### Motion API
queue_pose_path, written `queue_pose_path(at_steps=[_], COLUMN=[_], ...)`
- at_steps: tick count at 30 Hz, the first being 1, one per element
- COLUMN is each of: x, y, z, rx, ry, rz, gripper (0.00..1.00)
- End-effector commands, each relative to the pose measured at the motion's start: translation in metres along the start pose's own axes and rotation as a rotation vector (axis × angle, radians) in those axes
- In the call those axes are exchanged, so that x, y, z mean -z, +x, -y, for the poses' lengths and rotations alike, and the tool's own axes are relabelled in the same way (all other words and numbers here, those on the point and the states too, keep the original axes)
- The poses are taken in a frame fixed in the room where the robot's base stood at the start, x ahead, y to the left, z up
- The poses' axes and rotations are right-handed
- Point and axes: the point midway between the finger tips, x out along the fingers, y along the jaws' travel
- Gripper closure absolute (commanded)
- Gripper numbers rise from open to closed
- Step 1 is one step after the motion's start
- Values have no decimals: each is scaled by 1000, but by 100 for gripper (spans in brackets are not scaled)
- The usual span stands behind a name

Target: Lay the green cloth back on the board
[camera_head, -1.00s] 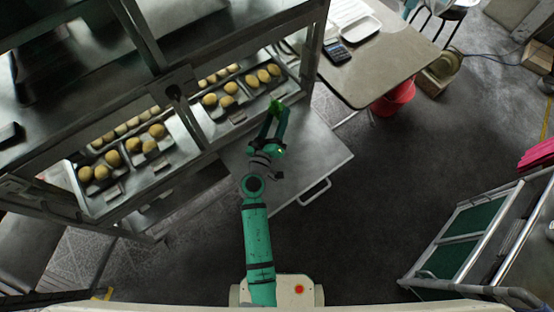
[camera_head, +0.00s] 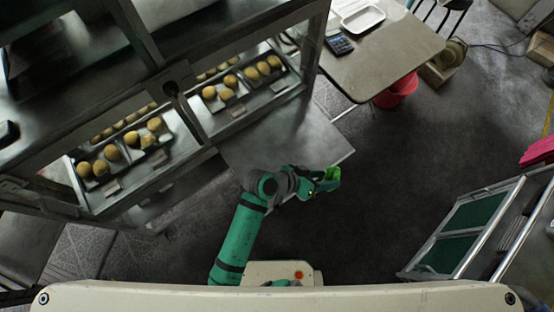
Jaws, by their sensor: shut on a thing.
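My gripper (camera_head: 324,181) is shut on the green cloth (camera_head: 332,174), a small bright green bundle at the end of my outstretched arm. It is held to the right of the oven, over the right side of the flat grey metal surface (camera_head: 265,135) that juts out from the oven front. The cloth's lower part is partly hidden by the gripper. I cannot tell which surface is the board.
The oven's metal frame (camera_head: 165,75) with trays of round buns (camera_head: 150,125) fills the left. A table (camera_head: 385,65) with a calculator (camera_head: 339,44) and white tray (camera_head: 362,19) is at upper right. A red bucket (camera_head: 397,92) stands below it. A green-panelled cart (camera_head: 470,225) stands lower right. Open floor lies between.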

Motion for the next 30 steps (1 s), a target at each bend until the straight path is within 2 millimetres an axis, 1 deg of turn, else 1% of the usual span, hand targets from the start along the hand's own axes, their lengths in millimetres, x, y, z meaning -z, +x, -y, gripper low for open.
queue_pose_path(at_steps=[1, 3, 9, 14, 18, 21, 23, 24, 27, 30], x=[-9, -23, -57, -80, -95, -100, -99, -96, -86, -72], y=[-1, -4, -20, -39, -62, -84, -98, -108, -128, -142], z=[-7, -14, -26, -31, -29, -23, -19, -15, -7, -2], rx=[-8, -14, -17, -7, 11, 30, 42, 51, 67, 78], ry=[36, 80, 230, 375, 530, 664, 750, 809, 929, 1019], rz=[58, 139, 358, 529, 676, 780, 838, 871, 933, 969], gripper=[73, 73, 73, 73, 73, 73, 73, 73, 73, 73])
